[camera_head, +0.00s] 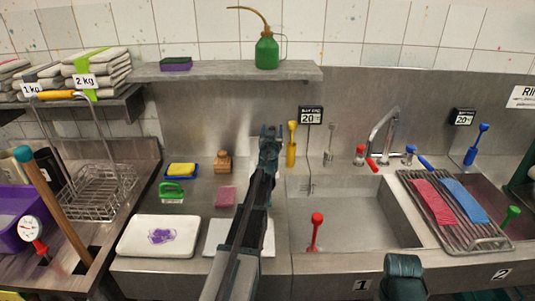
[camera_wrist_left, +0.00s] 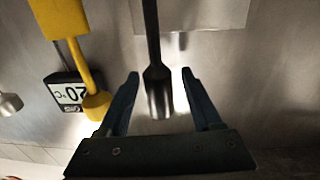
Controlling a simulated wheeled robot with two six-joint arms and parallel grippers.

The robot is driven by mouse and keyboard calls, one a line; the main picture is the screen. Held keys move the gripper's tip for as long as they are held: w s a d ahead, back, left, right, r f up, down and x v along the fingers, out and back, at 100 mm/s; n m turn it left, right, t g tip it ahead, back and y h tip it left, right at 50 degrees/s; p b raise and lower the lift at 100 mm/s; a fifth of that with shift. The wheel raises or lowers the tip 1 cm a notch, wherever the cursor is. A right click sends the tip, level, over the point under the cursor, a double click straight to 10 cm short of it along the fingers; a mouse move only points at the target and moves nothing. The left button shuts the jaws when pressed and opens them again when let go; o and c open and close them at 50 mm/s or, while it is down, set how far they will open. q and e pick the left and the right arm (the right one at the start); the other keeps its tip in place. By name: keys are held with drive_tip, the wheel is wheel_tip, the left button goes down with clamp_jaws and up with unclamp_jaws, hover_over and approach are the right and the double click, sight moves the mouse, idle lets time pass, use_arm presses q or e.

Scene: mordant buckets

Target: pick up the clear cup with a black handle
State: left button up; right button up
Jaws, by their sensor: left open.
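My left gripper (camera_head: 270,140) is raised in front of the steel back wall, left of the yellow-handled tool. It also shows in the left wrist view (camera_wrist_left: 159,82), its two fingers apart with nothing gripped. Between the fingers in that view is a small greyish, shiny cup-like piece (camera_wrist_left: 158,98) on a long black handle (camera_wrist_left: 151,32), apparently the clear cup. Gaps show on both sides of it; how deep it sits between the fingers I cannot tell. In the head view the gripper seems to hide it.
A yellow-handled tool (camera_head: 291,143) and a 20 °C display (camera_head: 310,116) are close on the right. A shelf (camera_head: 225,72) with a green oil can (camera_head: 266,52) is above. A wooden-looking block (camera_head: 223,161) stands left; the sink basin (camera_head: 350,215) is right.

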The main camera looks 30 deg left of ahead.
use_arm(q)
drive_tip(key=shift+w+a, duration=0.2)
drive_tip(key=shift+w, duration=0.2)
drive_tip(key=shift+s, duration=0.1)
clamp_jaws()
idle(1.0)
